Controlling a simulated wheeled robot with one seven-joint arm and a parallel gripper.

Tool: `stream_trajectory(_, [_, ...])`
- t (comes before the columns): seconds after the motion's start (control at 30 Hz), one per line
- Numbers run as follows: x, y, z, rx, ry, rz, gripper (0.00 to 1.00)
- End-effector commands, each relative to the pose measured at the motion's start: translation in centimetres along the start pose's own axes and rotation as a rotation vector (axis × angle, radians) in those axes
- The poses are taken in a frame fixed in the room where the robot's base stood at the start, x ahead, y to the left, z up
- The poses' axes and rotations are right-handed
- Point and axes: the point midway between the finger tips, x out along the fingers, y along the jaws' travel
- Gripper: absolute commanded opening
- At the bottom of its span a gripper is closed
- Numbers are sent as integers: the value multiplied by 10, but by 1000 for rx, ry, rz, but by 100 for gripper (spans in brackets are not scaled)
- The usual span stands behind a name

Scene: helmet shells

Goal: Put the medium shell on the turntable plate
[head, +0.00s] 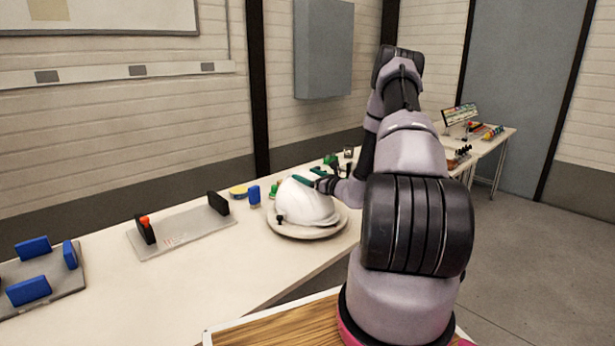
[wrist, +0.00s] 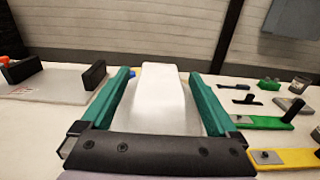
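The white helmet shell (head: 305,204) sits on the round pale turntable plate (head: 308,235) on the long bench in the head view. The shell looks upright, with a small dark fitting low on its left side. My gripper (head: 311,176) is at the top of the shell, its green fingers pointing left. In the wrist view the shell (wrist: 160,100) shows between the two widely spaced fingers of my gripper (wrist: 160,72), with a narrow gap visible at the left finger. The gripper looks open. The shell's far side and lower part are hidden in the wrist view.
A grey fixture plate with black end blocks (head: 180,232) lies left of the turntable. Another with blue blocks (head: 35,277) is at far left. A blue block (head: 254,195) stands close behind the turntable. Green and yellow clamps (wrist: 270,123) lie to the right in the wrist view.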

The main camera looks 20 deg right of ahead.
Motion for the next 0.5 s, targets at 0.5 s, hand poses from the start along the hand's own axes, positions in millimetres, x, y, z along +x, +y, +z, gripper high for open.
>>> stream_trajectory(0.5, [-63,-1,2,2,2,-3,95])
